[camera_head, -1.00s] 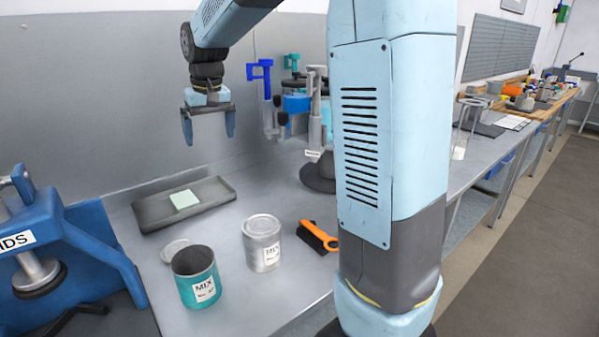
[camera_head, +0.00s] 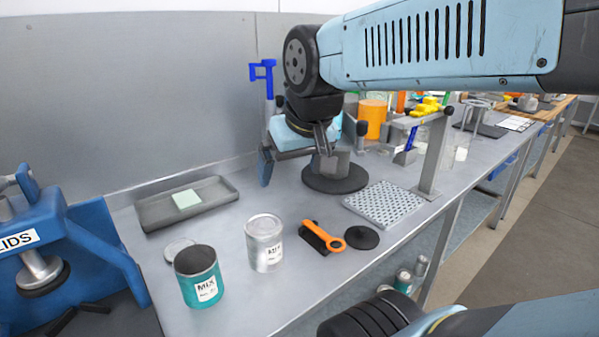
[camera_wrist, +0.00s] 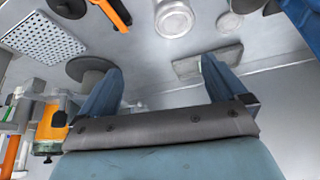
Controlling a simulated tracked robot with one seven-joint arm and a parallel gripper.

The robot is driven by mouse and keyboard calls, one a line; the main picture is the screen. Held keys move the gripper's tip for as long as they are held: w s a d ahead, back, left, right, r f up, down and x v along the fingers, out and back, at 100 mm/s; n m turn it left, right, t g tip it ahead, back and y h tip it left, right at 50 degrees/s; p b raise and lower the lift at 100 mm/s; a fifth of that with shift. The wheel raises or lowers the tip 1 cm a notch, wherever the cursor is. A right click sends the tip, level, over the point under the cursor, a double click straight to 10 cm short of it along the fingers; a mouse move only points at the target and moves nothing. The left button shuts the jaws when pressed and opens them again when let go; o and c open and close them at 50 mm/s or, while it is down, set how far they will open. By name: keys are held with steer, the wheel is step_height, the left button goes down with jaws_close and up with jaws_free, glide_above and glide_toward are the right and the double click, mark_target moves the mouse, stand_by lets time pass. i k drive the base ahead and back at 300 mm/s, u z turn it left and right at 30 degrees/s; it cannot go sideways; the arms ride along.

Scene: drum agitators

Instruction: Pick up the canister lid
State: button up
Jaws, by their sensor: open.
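A flat grey canister lid (camera_head: 179,250) lies on the bench behind an open teal canister (camera_head: 199,277) labelled MIX, which hides part of it. The lid also shows near the top of the wrist view (camera_wrist: 230,21). A silver canister (camera_head: 264,243), closed on top, stands to their right; the wrist view shows it from above (camera_wrist: 173,18). My gripper (camera_head: 296,166) is open and empty, raised above the bench behind and to the right of the canisters. In the wrist view my spread fingers (camera_wrist: 162,68) have nothing between them.
A grey tray (camera_head: 225,189) with a pale green block lies at the back left. An orange-handled brush (camera_head: 325,240), a black disc (camera_head: 361,237) and a perforated plate (camera_head: 384,204) lie right. A blue stand (camera_head: 75,235) bounds the left. A round-based stand (camera_head: 335,184) is near my gripper.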

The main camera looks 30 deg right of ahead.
mark_target(359, 238)
steer(key=z, duration=1)
